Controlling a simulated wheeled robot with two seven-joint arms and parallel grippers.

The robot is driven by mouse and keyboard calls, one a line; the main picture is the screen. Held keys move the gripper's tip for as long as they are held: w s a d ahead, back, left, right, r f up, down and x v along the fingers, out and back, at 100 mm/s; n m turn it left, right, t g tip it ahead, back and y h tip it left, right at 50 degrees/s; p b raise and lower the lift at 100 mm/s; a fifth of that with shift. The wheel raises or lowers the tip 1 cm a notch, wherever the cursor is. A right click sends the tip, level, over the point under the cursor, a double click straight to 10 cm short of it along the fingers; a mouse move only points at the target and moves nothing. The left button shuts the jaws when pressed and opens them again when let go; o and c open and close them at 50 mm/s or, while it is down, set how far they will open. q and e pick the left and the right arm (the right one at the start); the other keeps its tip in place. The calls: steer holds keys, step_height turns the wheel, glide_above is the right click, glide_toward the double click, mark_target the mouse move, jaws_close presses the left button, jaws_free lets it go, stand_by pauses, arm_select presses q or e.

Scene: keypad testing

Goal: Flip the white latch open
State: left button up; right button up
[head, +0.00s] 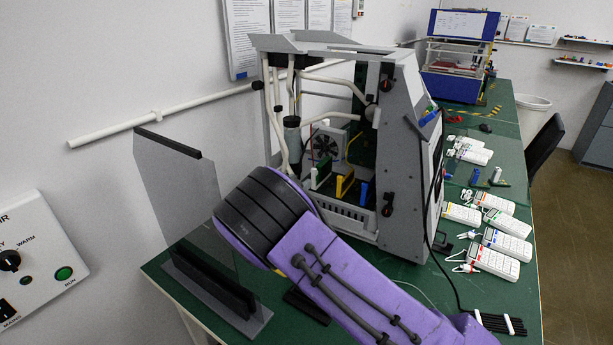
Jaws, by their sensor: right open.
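A grey machine (405,150) with an open side stands on the green table. Inside it are a fan (325,145), pale hoses and upright green, yellow and blue parts. Black knob-like fasteners (387,85) sit on its side frame. I cannot make out the white latch for certain among the pale parts. My purple right arm (370,290) comes in from the lower right and crosses in front of the machine's lower left corner. Its dark round joint (262,212) hides part of the machine. The right fingertips are not clearly visible, and no held thing shows. My left gripper is not in view.
A clear panel in a dark stand (215,285) is close left of my arm. Several white keypad devices (492,262) and cables lie right of the machine. A blue-framed unit (455,85) and a white bin (533,112) stand farther back. A control panel (35,265) is at left.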

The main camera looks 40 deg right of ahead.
mark_target(313, 170)
steer(key=x, duration=0.3)
steer(key=p+x, duration=0.1)
steer(key=x, duration=0.3)
steer(key=p+x, duration=0.1)
steer(key=x, duration=0.2)
steer(key=shift+w+d+f, duration=0.25)
steer(key=shift+w+f, duration=0.15)
steer(key=shift+w, duration=0.05)
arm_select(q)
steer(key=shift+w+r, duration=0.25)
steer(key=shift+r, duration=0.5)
arm_select(e)
jaws_close()
